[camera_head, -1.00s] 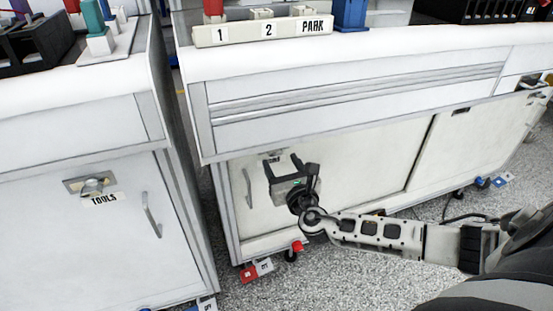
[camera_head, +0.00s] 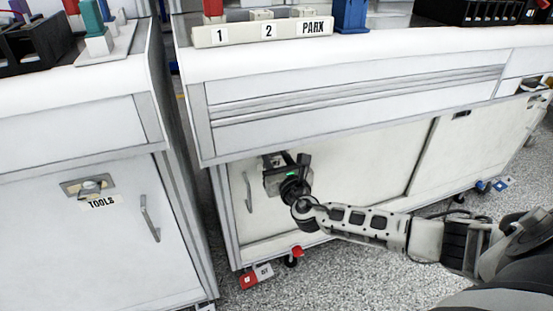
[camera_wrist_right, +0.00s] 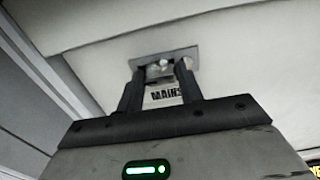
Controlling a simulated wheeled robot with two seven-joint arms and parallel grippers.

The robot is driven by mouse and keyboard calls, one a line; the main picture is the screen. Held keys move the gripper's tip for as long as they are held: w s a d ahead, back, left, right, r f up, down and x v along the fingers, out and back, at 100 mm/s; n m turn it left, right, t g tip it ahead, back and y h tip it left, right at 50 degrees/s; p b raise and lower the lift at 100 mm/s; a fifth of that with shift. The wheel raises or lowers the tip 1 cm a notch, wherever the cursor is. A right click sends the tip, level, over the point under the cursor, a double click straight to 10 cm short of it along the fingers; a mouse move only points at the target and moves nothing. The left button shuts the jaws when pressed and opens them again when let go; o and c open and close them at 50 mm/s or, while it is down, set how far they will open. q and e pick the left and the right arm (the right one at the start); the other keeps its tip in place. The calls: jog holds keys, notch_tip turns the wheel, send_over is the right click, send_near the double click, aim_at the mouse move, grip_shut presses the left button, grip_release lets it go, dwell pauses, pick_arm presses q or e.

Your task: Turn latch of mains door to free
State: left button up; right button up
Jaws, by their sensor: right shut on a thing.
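The mains door (camera_head: 350,175) is a cream panel low on the right-hand cabinet, and it looks closed. Its latch (camera_wrist_right: 158,70) is a small knob on a metal plate, above the MAINS label (camera_wrist_right: 162,94) in the right wrist view. My right gripper (camera_head: 275,160) is at the plate in the head view, hiding most of the latch. In the wrist view its two fingers (camera_wrist_right: 158,72) are shut on the latch, one on each side. The exact angle of the latch is hard to tell. My left gripper is not in view.
A door handle (camera_head: 248,192) stands just left of my right gripper. The left cabinet has a TOOLS door with its own latch (camera_head: 88,186) and a handle (camera_head: 150,218). A tray marked 1, 2 and PARK (camera_head: 262,32) sits on the worktop above.

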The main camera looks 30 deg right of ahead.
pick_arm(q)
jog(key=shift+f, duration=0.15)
pick_arm(e)
jog(key=shift+f, duration=0.1)
jog(key=m+b, duration=0.5)
jog(key=m, duration=0.9)
jog(key=shift+m, duration=0.3)
jog(key=shift+m+b, duration=0.3)
jog(key=shift+m, duration=1.1)
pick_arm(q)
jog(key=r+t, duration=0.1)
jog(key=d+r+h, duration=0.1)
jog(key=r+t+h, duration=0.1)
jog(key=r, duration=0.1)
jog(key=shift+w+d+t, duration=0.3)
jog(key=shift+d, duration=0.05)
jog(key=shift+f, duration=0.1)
pick_arm(e)
jog(key=shift+m, duration=0.3)
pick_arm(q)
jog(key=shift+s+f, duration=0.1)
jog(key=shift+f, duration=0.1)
